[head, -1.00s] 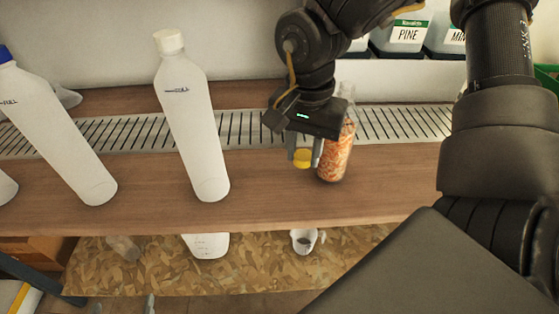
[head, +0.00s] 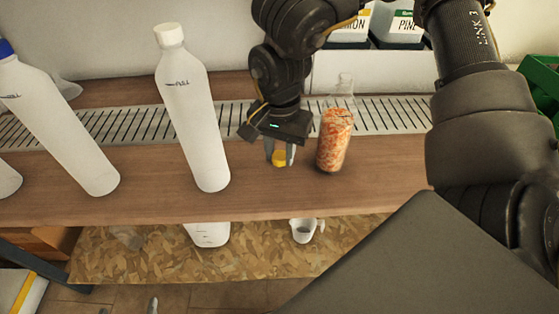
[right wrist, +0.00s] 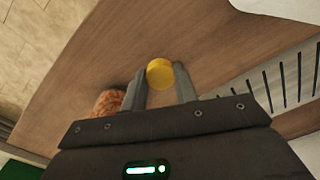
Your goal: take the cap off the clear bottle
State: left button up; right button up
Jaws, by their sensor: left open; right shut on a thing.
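The clear bottle (head: 334,141), filled partway with orange bits, stands upright on the wooden shelf with its narrow neck bare. Part of it shows at the left in the right wrist view (right wrist: 107,102). My right gripper (head: 280,156) is to the left of the bottle, apart from it. It is shut on a yellow cap (head: 279,159), which shows between the fingertips in the right wrist view (right wrist: 160,72). The cap is off the bottle. My left gripper is not in view.
A white bottle with a white cap (head: 193,115) stands left of my right gripper. A blue-capped white bottle (head: 58,125) is further left. A slotted metal strip (head: 385,115) runs along the shelf. A white cup (head: 302,231) is on the lower board. Labelled containers (head: 397,28) are behind.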

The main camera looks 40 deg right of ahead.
aim_at(280, 156)
notch_tip(280, 156, down, 3)
jog(key=shift+r, duration=0.15)
pick_arm(q)
jog(key=shift+w+d+r+t+h, duration=0.25)
jog(key=shift+d+r+t+h, duration=0.1)
jog(key=shift+d+r, duration=0.15)
jog(key=shift+w+d+r+t+h, duration=0.25)
jog(key=shift+d+r+t, duration=0.15)
jog(key=shift+r, duration=0.2)
jog(key=shift+m, duration=0.3)
pick_arm(e)
jog(key=shift+f, duration=0.2)
jog(key=shift+b, duration=0.3)
jog(key=o, duration=1.1)
pick_arm(q)
jog(key=shift+d+r, duration=0.2)
jog(key=shift+r, duration=0.05)
